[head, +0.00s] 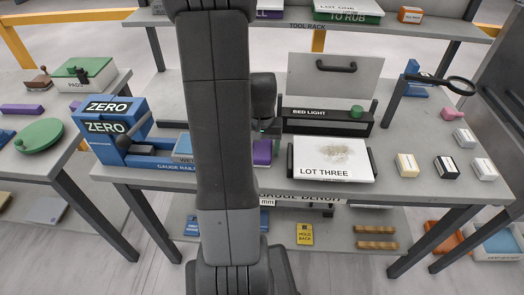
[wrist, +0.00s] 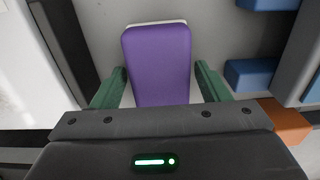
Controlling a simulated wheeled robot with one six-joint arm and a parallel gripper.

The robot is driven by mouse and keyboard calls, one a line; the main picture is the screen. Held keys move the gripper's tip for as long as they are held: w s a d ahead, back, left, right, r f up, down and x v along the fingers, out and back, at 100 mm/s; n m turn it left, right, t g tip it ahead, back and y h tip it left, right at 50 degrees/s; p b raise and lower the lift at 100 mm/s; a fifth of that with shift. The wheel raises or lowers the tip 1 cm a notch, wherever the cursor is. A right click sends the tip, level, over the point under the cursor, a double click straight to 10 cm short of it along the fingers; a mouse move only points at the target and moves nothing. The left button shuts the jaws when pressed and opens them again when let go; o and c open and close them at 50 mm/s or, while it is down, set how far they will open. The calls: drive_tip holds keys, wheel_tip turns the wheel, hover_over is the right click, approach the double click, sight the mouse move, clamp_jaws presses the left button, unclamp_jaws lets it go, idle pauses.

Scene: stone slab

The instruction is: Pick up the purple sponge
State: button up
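The purple sponge (wrist: 158,60) lies in the middle of the wrist view, with a thin pale layer showing along its far edge. My gripper (wrist: 161,68) is open, with one green finger on each side of the sponge. A gap shows between each finger and the sponge. The sponge's near end is hidden behind the gripper body. In the head view the sponge (head: 262,153) shows on the slab just right of my arm, partly hidden, with my gripper (head: 268,128) close above it.
In the wrist view, blue blocks (wrist: 250,75) and an orange block (wrist: 285,120) are at right.

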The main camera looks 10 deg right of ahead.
sight(262, 147)
drive_tip(key=c, duration=0.7)
wheel_tip(262, 147, up, 10)
drive_tip(key=shift+r, duration=0.1)
drive_tip(key=shift+o, duration=0.5)
